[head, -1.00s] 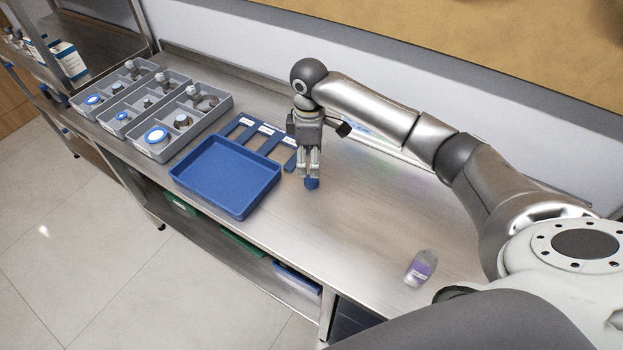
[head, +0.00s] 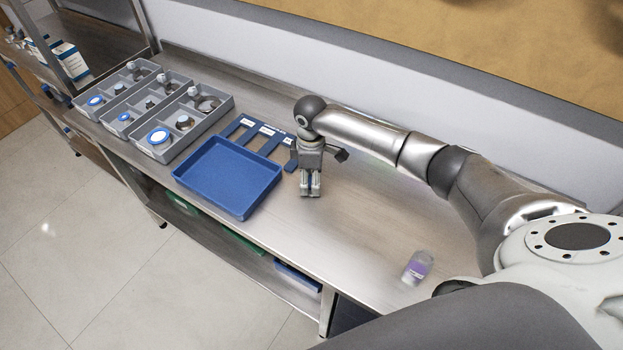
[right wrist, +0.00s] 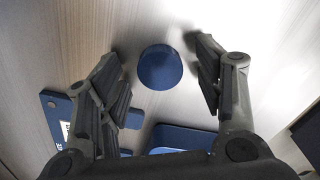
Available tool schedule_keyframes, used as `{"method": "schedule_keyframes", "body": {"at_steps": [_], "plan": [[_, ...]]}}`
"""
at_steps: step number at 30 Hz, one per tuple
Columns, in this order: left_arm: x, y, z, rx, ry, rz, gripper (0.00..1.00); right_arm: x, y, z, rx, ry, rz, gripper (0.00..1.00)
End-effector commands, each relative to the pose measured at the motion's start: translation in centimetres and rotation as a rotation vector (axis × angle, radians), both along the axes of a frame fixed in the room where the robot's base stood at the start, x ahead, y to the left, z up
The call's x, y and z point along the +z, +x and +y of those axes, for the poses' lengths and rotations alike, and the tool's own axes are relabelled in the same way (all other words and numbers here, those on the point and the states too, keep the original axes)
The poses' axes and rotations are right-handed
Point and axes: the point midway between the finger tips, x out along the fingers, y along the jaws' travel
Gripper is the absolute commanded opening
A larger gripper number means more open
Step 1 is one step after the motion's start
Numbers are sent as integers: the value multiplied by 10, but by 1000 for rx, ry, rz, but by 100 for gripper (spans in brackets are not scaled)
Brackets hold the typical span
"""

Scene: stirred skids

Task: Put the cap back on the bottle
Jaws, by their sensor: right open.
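A blue cap (right wrist: 160,68) shows in the right wrist view, between the two spread fingers and apart from both, against the bench top. My right gripper (head: 309,193) is open and points down at the bench just right of the blue tray; it also shows in the right wrist view (right wrist: 158,58). In the head view the cap is hidden by the gripper. A clear bottle with a purple label (head: 417,268) stands on the bench near its front edge, to the right of the gripper. No cap shows on it. My left gripper is not in view.
An empty blue tray (head: 229,178) lies left of the gripper, with blue labelled strips (head: 262,139) behind it. Grey divided bins (head: 190,143) with jars stand at the far left. The bench (head: 360,215) between gripper and bottle is clear.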

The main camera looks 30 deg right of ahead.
Motion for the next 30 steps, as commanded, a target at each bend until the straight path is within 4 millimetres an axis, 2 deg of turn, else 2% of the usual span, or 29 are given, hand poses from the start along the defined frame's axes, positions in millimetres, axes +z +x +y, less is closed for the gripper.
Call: {"method": "schedule_keyframes", "body": {"at_steps": [9, 18, 30], "plan": [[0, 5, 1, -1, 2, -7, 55, -1, 0, 0, 1, 0, 0, 61], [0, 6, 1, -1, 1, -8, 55, -1, 0, 0, 1, 0, 0, 26], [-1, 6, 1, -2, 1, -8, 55, 1, 0, 0, 1, 0, -1, 25]]}}
